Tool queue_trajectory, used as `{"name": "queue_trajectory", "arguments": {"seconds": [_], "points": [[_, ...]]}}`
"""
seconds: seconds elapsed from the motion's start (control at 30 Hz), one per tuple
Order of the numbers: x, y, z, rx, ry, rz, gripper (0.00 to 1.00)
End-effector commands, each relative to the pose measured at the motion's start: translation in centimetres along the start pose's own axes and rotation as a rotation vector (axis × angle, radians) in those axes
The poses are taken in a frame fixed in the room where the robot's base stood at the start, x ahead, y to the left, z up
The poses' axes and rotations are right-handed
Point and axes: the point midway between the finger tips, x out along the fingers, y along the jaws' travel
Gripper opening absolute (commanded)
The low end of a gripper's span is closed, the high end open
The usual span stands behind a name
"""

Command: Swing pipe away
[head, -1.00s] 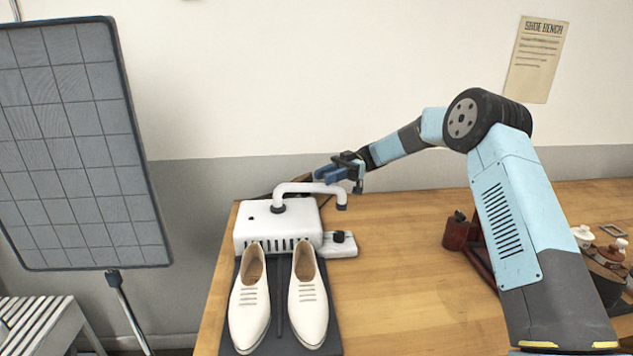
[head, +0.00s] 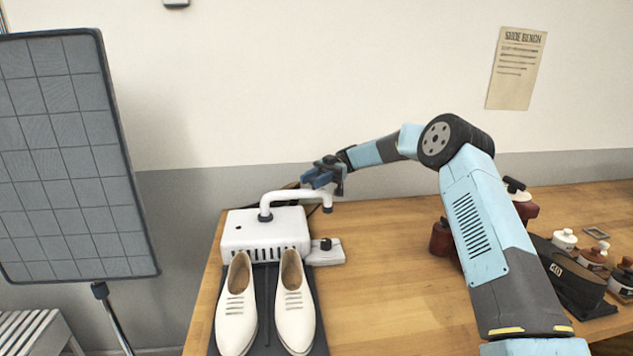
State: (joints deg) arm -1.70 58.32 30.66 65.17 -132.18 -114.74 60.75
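The pipe (head: 296,195) is a white bent tube with dark end fittings. It rises from a dark collar on top of the white vented machine (head: 240,230) and runs to the right, its free end turned down past the machine's right side. My gripper (head: 318,180), blue and dark, is at the pipe's outer right part, overlapping it in the picture just above and behind. I cannot tell whether it touches the pipe, and the finger gap is not clear. A pair of cream shoes (head: 236,312) stands in front of the machine.
A small white block with a black knob (head: 326,245) sits right of the machine. A grey gridded panel (head: 72,160) stands at the left. Bottles and jars (head: 592,256) and a dark case (head: 575,285) are at the right. The bench (head: 385,290) is clear in the middle.

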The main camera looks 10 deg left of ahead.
Motion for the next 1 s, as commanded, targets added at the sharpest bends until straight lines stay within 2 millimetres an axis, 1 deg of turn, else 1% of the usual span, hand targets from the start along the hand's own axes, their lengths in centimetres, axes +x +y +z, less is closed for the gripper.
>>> {"name": "queue_trajectory", "arguments": {"seconds": [0.03,0.17,0.2,0.4,0.53,0.67,0.73,1.0], "points": [[-0.2,0.0,-0.4,-0.007,-0.003,0.006,0.38],[-0.1,0.0,-0.3,-0.005,-0.002,0.003,0.51],[-0.1,0.0,-0.3,-0.004,-0.001,0.002,0.51],[0.0,0.0,-0.2,-0.002,0.0,-0.001,0.51],[-0.1,0.0,-0.7,-0.002,-0.001,-0.001,0.51],[-0.3,0.1,-2.2,-0.005,0.0,0.0,0.51],[-0.5,0.1,-3.3,-0.007,0.0,0.002,0.51],[1.2,-1.8,-6.2,-0.002,-0.002,0.0,0.51]]}}
